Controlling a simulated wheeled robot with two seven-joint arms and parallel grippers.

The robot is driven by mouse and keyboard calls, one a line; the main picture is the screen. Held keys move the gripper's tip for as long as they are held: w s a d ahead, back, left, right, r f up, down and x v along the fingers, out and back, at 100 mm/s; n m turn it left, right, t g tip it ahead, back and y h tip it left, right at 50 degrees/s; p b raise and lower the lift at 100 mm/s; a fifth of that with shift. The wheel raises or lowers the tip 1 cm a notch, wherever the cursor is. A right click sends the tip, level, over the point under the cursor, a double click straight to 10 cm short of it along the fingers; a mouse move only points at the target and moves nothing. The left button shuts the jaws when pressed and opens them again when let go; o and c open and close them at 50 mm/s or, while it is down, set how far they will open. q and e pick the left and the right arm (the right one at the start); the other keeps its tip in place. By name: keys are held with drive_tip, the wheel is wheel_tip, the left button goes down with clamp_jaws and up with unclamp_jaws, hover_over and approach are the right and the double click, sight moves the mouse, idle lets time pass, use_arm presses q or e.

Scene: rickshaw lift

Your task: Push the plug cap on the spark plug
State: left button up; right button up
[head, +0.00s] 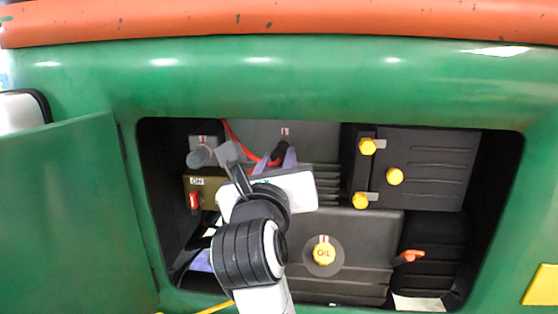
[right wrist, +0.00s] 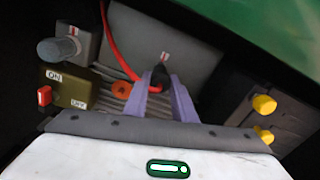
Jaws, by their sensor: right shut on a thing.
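My right gripper (head: 277,156) reaches into the engine bay, its purple fingers shut on the black plug cap (head: 281,149). In the right wrist view the fingers (right wrist: 160,92) close around the cap (right wrist: 159,74) from both sides, in front of a grey panel with a red-and-white mark. A red cable (right wrist: 118,47) curves down from the upper left towards the cap. An orange round part (right wrist: 121,90) lies just left of the fingers. I cannot make out the spark plug, nor whether the cap touches it. My left gripper is not in view.
A box with a red ON/OFF switch (head: 194,200) is left of my gripper, below a grey knob (head: 198,156). A black box with yellow knobs (head: 395,176) is at the right. The yellow oil cap (head: 324,253) is below. The green body (head: 330,95) frames the opening.

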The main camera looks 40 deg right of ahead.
drive_tip(key=shift+w+d, duration=0.2)
idle(0.6)
drive_tip(key=o, duration=1.1)
drive_tip(key=shift+c, duration=0.2)
drive_tip(key=shift+c, duration=0.6)
